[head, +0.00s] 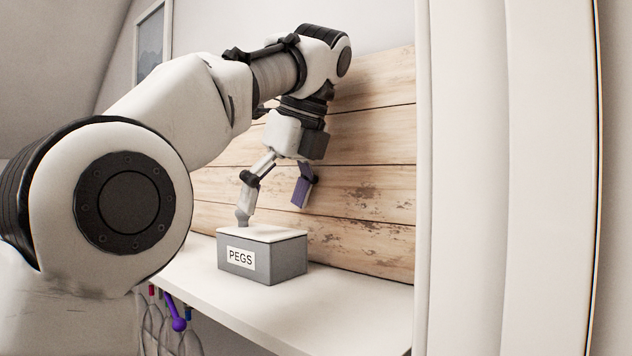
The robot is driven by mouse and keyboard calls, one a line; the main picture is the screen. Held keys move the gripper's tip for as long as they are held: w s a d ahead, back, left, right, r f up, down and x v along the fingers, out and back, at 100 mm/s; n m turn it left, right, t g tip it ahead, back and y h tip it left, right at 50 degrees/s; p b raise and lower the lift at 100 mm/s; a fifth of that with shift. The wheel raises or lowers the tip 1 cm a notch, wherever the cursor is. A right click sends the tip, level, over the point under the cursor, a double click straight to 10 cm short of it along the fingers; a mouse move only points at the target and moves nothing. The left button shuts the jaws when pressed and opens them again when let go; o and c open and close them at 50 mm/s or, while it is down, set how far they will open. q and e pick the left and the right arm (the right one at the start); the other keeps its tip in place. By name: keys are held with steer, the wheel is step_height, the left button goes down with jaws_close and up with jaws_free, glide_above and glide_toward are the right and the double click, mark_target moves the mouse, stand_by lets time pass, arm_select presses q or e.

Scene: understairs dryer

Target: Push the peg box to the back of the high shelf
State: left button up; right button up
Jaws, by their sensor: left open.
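The peg box (262,257) is a grey box with a white lid and a "PEGS" label. It stands upright on the white high shelf (345,307), with bare shelf in front of it and to its right. My left gripper (272,212) is open and points down above the box. One finger is at the left part of the lid, and I cannot tell whether it touches. The other finger, with a purple pad, is higher and farther right, apart from the box. My right gripper is not in view.
A wood-plank wall (365,200) rises behind the shelf. A white upright panel (465,180) closes off the right side. Below the shelf's front edge hang a purple item (176,314) and several wire-like loops. A framed picture (151,42) hangs at the upper left.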

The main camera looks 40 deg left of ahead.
mark_target(262, 229)
arm_select(q)
steer(key=shift+s+r, duration=0.25)
steer(key=shift+s, duration=0.75)
steer(key=shift+w+f, duration=0.15)
steer(key=shift+f, duration=0.05)
steer(key=shift+w+a+f+b, duration=0.2)
steer(key=shift+w+f+b, duration=0.1)
steer(key=shift+f, duration=0.3)
steer(key=shift+w+a+f+b, duration=0.15)
steer(key=shift+f+b, duration=0.1)
steer(key=shift+f, duration=0.3)
steer(key=x, duration=0.4)
steer(key=shift+s+a+b, duration=0.2)
steer(key=shift+s+b, duration=0.05)
steer(key=shift+b, duration=0.1)
steer(key=shift+s+a+f, duration=0.1)
steer(key=shift+a+f, duration=0.1)
steer(key=shift+f, duration=0.3)
steer(key=shift+w, duration=0.2)
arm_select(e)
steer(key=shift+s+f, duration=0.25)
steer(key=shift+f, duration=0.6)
